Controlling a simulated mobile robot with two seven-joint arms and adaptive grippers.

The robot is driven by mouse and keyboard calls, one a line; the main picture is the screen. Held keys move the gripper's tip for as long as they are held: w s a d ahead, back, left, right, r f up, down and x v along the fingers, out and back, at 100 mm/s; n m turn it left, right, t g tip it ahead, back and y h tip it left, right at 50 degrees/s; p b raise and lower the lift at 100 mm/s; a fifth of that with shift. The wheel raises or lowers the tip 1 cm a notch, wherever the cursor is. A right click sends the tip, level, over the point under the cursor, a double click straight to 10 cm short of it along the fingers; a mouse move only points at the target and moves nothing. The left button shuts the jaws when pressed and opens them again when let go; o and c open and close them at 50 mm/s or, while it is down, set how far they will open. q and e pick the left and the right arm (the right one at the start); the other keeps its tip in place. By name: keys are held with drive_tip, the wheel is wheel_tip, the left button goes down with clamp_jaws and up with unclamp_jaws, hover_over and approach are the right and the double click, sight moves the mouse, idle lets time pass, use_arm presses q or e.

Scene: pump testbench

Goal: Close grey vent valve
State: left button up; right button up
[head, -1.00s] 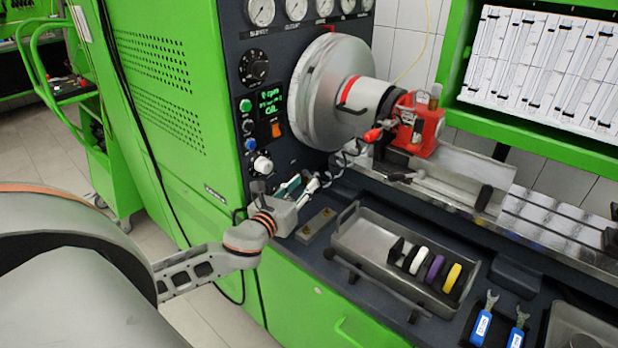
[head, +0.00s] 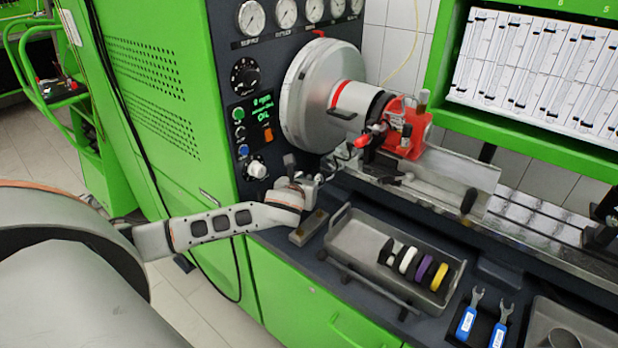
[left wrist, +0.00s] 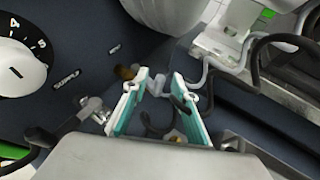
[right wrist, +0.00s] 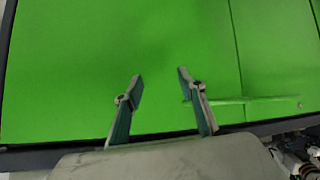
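The lower part is hidden behind the gripper body. My right gripper (right wrist: 160,78) is open and empty in front of a green cabinet face (right wrist: 170,45).
A white numbered knob (left wrist: 14,68) and a silver fitting with a dark hose (left wrist: 92,115) lie left of the left fingers. A grey tray (head: 340,245) with several coloured rings and two blue-handled wrenches (head: 467,320) are on the bench. A red clamp (head: 405,130) stands beside the drum.

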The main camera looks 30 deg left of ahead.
use_arm(q)
drive_tip(key=shift+x, duration=1)
use_arm(e)
drive_tip(key=shift+r, duration=0.1)
drive_tip(key=shift+d, duration=0.1)
